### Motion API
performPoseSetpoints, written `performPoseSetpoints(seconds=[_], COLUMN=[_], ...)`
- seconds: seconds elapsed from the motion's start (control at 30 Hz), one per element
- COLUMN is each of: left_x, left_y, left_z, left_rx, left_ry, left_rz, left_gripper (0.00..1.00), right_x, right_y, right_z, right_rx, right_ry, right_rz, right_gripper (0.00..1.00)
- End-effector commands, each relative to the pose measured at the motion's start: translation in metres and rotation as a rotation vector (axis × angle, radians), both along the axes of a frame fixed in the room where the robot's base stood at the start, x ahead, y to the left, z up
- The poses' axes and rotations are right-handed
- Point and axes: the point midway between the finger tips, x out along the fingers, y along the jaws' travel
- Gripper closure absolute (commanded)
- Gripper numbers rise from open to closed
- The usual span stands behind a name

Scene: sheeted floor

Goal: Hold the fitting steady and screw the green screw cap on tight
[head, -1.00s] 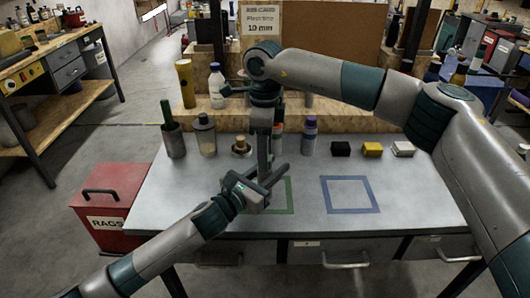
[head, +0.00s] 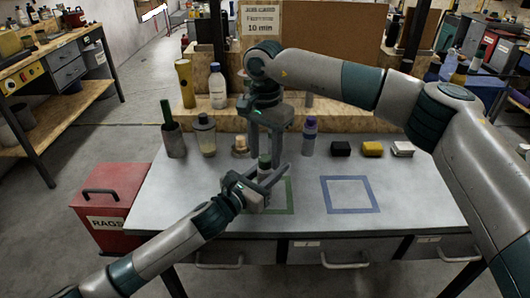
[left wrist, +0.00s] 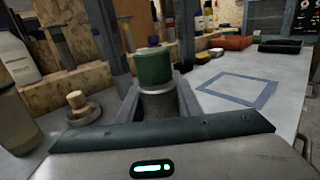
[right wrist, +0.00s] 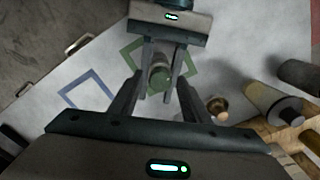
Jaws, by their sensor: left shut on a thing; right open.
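In the right wrist view the cap (right wrist: 160,76) shows between my right gripper's open fingers, with clear gaps on both sides. The lower fitting is largely hidden by the left fingers.
Behind the grippers stand a brush holder (head: 174,140), a squat bottle (head: 204,135), a brass-coloured piece (head: 240,146) and a purple-capped bottle (head: 309,137). Black, yellow and white blocks sit right. The blue square outline (head: 349,194) is empty.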

Motion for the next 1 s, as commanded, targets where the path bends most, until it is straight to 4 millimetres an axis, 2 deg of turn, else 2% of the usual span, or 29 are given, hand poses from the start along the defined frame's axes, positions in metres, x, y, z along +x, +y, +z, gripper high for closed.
performPoseSetpoints(seconds=[0.3,0.63,0.67,0.8,0.87,0.9,1.0], left_x=[0.0,-0.0001,-0.0001,0.0,-0.0001,-0.0001,-0.0001], left_y=[0.0,-0.0001,-0.0001,0.0,-0.0001,-0.0001,-0.0001], left_z=[-0.0001,-0.0001,-0.0001,-0.0001,-0.0001,-0.0001,-0.0001], left_rx=[0.0,0.0,0.0,0.0,0.0,0.0,0.0], left_ry=[0.0,0.0,0.0,0.0,0.0,0.0,0.0], left_rz=[0.0,0.0,0.0,0.0,0.0,0.0,0.0], left_gripper=[0.97,0.97,0.97,0.97,0.97,0.97,0.97], right_x=[0.0001,0.0001,0.0001,0.0,0.0001,0.0001,0.0], right_y=[-0.0001,-0.0001,-0.0001,0.0,-0.0001,-0.0001,0.0], right_z=[0.0001,0.0001,0.0001,0.0001,0.0001,0.0002,0.0002], right_rx=[0.001,0.001,0.001,0.001,0.001,0.001,0.001], right_ry=[0.0,0.001,0.001,0.001,0.001,0.0,0.0], right_rz=[0.31,0.364,0.363,0.363,0.362,0.362,0.362], right_gripper=[0.57,0.57,0.59,0.93,0.96,0.8,1.0])
